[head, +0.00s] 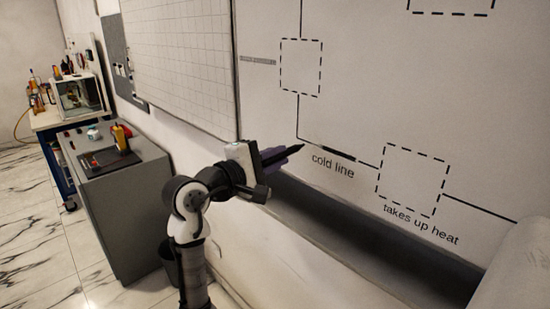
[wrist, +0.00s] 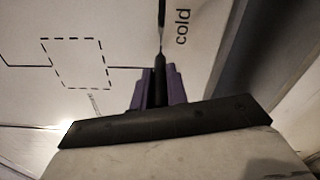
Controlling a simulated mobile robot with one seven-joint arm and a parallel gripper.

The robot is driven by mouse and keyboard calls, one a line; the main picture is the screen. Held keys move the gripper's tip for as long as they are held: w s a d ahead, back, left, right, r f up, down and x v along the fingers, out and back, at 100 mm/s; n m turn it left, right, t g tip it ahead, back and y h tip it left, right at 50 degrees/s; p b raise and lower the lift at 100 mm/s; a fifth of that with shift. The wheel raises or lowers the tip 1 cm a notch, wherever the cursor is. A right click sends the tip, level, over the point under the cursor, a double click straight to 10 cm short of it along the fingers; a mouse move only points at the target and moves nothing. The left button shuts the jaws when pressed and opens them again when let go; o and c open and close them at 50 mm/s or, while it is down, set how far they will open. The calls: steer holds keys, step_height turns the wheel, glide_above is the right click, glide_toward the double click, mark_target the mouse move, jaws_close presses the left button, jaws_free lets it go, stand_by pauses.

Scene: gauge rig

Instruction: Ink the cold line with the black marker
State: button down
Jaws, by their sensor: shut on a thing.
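My gripper (head: 270,158) is shut on the black marker (head: 291,151), held between purple fingers in front of the whiteboard. The marker also shows in the wrist view (wrist: 160,78), pointing at the board. The cold line (head: 368,164) slants down from a corner to the dashed box labelled "takes up heat". Its middle stretch is thick and black; both ends are thin. The marker's tip appears near the line's upper left corner, left of the thick stretch. I cannot tell whether it touches the board. The label "cold line" (head: 333,166) sits just below the line.
A dashed box (head: 301,67) is above the corner, joined to it by a thin line. A dark ledge (head: 370,235) runs below the board. A pale rolled shape (head: 515,270) is at the lower right. A grey cabinet (head: 115,215) stands at the left, clear of my arm.

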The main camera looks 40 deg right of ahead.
mark_target(263, 163)
steer(key=shift+d, duration=0.95)
steer(key=shift+s, duration=2.65)
steer(key=shift+w, duration=2.75)
steer(key=shift+a, duration=0.1)
steer(key=shift+s+a, duration=0.15)
steer(key=shift+a, duration=1.35)
steer(key=shift+s+a, duration=0.15)
steer(key=shift+a, duration=1.3)
steer(key=shift+a, duration=0.1)
